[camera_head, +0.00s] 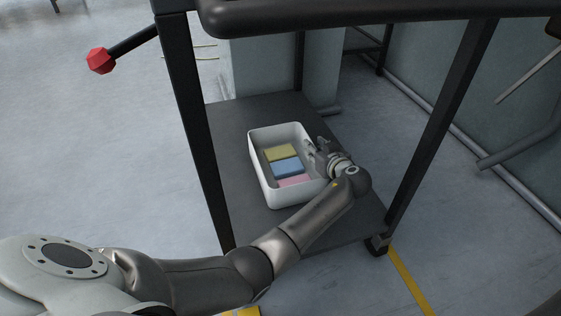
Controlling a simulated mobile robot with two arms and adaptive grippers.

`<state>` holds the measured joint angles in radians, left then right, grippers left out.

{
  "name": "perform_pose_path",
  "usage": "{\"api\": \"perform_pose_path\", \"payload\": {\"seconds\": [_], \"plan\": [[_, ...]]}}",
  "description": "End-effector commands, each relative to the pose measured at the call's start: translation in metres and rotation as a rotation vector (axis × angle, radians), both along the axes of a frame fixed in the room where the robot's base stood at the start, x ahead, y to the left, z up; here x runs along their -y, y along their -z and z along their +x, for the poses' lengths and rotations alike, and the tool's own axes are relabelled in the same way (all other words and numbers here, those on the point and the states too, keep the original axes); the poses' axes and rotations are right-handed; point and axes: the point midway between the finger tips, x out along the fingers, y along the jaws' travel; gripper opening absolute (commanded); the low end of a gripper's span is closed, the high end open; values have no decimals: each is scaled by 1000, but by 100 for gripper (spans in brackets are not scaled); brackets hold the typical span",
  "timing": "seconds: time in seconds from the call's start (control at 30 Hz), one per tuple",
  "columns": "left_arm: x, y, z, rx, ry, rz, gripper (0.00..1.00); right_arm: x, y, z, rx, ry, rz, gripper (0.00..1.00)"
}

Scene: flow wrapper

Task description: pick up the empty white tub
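A white tub (258,178) stands on the lower shelf of a dark cart. It is not empty: a yellow piece (280,152), a blue piece (287,167) and a pink piece (294,181) lie inside it. My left arm reaches in from the lower left. My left gripper (319,149) is at the tub's right wall, with its fingers by the rim. The wrist and the tub's edge hide part of the fingers, so I cannot tell whether they grip the wall. My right gripper is not in view.
The dark lower shelf (235,120) has bare room around the tub. Cart posts (187,100) stand at left and right (445,115), with a thick bar (380,14) across the top. A red knob (100,60) sticks out at the left.

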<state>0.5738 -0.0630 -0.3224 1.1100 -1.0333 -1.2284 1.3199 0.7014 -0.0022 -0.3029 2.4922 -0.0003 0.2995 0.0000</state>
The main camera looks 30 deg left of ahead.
Motion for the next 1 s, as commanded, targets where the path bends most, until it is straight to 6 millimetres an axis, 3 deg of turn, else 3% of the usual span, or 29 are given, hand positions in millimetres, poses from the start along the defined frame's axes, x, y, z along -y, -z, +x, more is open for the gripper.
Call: {"api": "perform_pose_path", "payload": {"seconds": [0.17,0.37,1.0], "plan": [[0,0,0,0,1,0,26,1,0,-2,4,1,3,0],[0,0,0,0,1,-1,0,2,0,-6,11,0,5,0],[0,-4,1,2,1,2,0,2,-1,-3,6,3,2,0]]}}
